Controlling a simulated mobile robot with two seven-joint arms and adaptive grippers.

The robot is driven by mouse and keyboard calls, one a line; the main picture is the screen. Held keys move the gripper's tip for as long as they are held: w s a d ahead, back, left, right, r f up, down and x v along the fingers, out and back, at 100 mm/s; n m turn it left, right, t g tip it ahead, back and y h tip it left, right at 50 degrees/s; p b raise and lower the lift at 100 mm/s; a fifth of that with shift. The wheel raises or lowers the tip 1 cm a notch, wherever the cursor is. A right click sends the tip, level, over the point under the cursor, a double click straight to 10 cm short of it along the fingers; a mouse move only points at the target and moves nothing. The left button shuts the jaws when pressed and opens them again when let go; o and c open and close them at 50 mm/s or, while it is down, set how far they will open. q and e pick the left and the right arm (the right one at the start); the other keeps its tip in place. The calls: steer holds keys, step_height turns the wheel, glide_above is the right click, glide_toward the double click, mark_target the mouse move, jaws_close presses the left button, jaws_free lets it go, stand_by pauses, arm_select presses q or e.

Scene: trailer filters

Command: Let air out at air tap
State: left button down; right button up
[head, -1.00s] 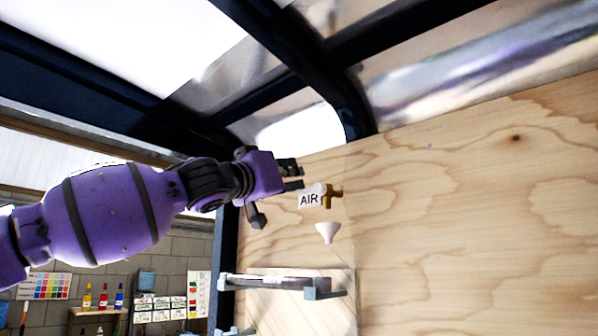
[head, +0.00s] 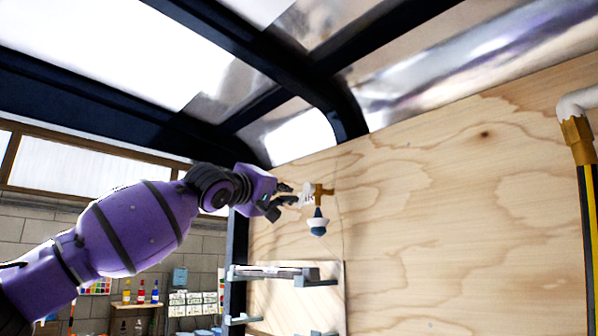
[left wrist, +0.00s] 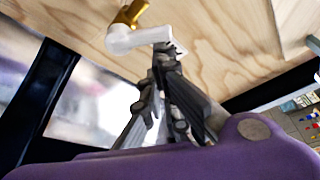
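The air tap (head: 323,190) is a brass fitting on the plywood wall, with a white handle (head: 306,196) on its left side. The handle also shows in the left wrist view (left wrist: 130,38). My left gripper (head: 297,197) is at the handle's outer end. In the left wrist view its dark fingers (left wrist: 165,55) come together at that end and appear shut on it; they hide part of the contact. A small blue and white funnel-shaped piece (head: 318,225) is just below the tap. My right gripper is not in view.
A shelf with grey brackets (head: 275,272) is on the wall below the tap. A white pipe with a brass fitting and yellow-black hose (head: 578,140) is at the far right. The plywood wall (head: 450,220) between is clear. Dark frame beams (head: 345,115) run overhead.

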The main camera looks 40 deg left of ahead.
arm_select(q)
steer(key=f+n, duration=0.1)
steer(key=f+n+g+b, duration=0.1)
steer(key=n, duration=0.1)
steer(key=shift+d, duration=0.1)
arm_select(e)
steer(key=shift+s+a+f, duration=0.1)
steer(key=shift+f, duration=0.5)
arm_select(q)
steer(key=shift+d, duration=0.1)
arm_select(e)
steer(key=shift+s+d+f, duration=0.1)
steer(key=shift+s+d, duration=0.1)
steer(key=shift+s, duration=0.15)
